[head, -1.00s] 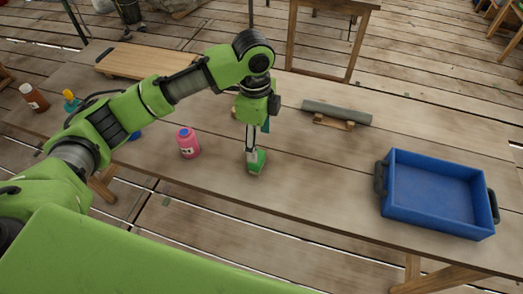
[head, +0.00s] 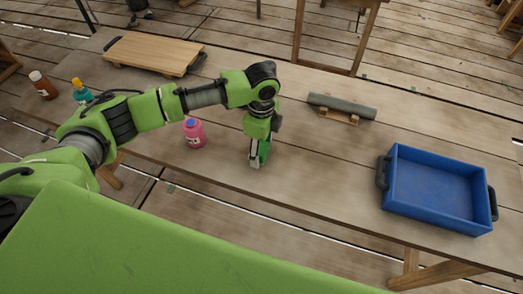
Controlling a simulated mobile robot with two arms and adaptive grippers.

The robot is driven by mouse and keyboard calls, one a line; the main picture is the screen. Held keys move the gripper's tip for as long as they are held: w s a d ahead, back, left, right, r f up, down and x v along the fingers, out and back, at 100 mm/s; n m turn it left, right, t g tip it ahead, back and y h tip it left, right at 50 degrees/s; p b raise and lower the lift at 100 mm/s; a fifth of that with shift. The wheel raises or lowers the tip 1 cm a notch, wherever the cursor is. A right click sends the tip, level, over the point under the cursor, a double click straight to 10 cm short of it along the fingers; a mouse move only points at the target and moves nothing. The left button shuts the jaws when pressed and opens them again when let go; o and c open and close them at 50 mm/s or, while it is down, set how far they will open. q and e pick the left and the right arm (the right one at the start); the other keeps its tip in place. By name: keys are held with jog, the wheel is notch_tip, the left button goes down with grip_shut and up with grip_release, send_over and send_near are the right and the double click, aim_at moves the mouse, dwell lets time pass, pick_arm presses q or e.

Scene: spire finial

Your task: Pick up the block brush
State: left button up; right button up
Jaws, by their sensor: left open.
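My left gripper (head: 257,160) points down over the middle of the near part of the table, right of the pink bottle. It is open, and its grey and green fingers are close together as seen from here. I cannot make out a block brush clearly; it may be hidden behind or under my left gripper and wrist. My right gripper is not in view.
On the table (head: 320,190) are a pink bottle (head: 194,135), a blue tray (head: 435,190) at right, a grey roll on a wooden stand (head: 341,107), a wooden board (head: 153,56), a brown bottle (head: 43,85) and a teal bottle (head: 81,92).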

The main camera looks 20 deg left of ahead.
pick_arm(q)
jog(key=shift+f, duration=1.25)
jog(key=c, duration=1.2)
jog(key=shift+r, duration=0.15)
